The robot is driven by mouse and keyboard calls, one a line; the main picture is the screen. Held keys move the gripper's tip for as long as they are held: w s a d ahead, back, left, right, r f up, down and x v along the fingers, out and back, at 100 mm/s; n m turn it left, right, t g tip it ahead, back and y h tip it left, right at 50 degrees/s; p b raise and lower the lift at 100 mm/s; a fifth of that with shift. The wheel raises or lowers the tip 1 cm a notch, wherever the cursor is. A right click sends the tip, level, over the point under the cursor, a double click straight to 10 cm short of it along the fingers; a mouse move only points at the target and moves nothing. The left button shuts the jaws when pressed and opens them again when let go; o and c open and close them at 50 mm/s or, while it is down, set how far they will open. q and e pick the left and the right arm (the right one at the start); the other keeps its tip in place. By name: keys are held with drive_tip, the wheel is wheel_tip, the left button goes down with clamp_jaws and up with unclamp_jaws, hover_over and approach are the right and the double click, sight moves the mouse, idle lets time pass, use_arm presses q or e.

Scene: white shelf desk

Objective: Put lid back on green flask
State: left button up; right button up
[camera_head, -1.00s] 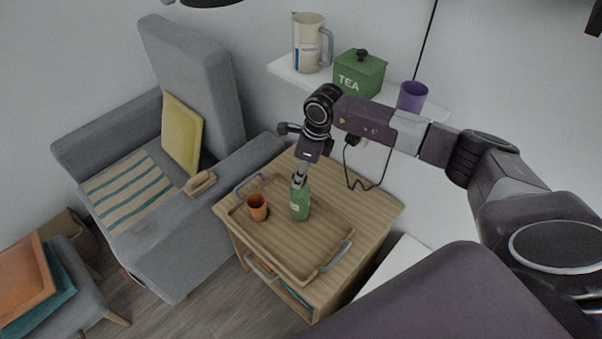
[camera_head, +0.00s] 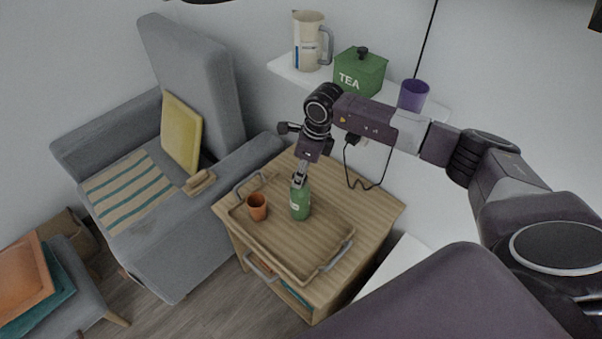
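The green flask (camera_head: 300,204) stands upright on the wooden tray (camera_head: 322,244), which lies on the wooden side table (camera_head: 385,204). My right gripper (camera_head: 299,181) points down at the top of the flask, with its fingertips at the neck. The fingers and the flask's top overlap, so I cannot make out the lid or whether the fingers are closed on it. My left gripper is not in view.
An orange cup (camera_head: 257,206) stands on the tray left of the flask. A shelf (camera_head: 288,71) behind holds a jug (camera_head: 308,42), a green tea box (camera_head: 359,72) and a purple cup (camera_head: 413,95). A grey armchair (camera_head: 190,235) stands left of the table. A brush (camera_head: 200,182) lies on its armrest.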

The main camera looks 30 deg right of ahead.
drive_tip(key=o, duration=1.4)
drive_tip(key=shift+r, duration=0.1)
drive_tip(key=shift+r+p, duration=2.1)
drive_tip(key=shift+r, duration=1.35)
drive_tip(key=shift+c, duration=0.6)
clamp_jaws()
